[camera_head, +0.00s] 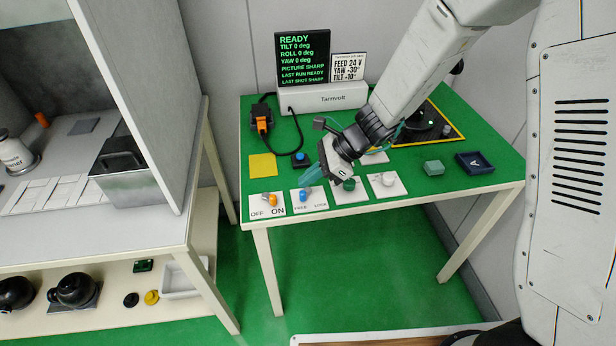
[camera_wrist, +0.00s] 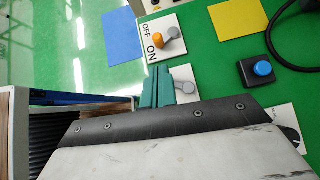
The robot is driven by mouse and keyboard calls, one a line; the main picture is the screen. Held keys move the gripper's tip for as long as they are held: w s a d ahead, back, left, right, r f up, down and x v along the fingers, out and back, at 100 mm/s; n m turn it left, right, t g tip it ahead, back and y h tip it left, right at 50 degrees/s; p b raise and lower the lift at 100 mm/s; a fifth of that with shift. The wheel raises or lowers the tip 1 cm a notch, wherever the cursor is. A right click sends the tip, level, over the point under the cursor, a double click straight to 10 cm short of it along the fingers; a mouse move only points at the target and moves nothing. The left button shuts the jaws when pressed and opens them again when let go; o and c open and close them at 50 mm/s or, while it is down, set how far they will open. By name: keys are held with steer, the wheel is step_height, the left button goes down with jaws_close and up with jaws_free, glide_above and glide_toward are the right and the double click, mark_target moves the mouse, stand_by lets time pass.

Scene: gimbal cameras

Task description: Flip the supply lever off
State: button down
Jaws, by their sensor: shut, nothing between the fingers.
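The supply lever (camera_head: 272,200) has an orange knob and sits on a white plate (camera_head: 257,208) marked OFF and ON, at the table's front left corner. Its knob lies on the ON side. In the wrist view the orange knob (camera_wrist: 157,41) is beside the ON lettering. My gripper (camera_head: 309,176) has teal fingers, shut and empty, pointing down-left above the FREE/LOCK plate (camera_head: 319,199), right of the supply plate. In the wrist view the shut fingertips (camera_wrist: 157,74) are just below the ON lettering, apart from the orange knob.
The blue FREE/LOCK knob (camera_head: 303,195) is close to my fingers. More white control plates (camera_head: 388,185) stand to the right. Behind are a blue button (camera_head: 300,158), a yellow pad (camera_head: 263,165) and a screen (camera_head: 303,60) reading READY.

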steer(key=x, duration=0.7)
steer(key=shift+a+f, duration=0.1)
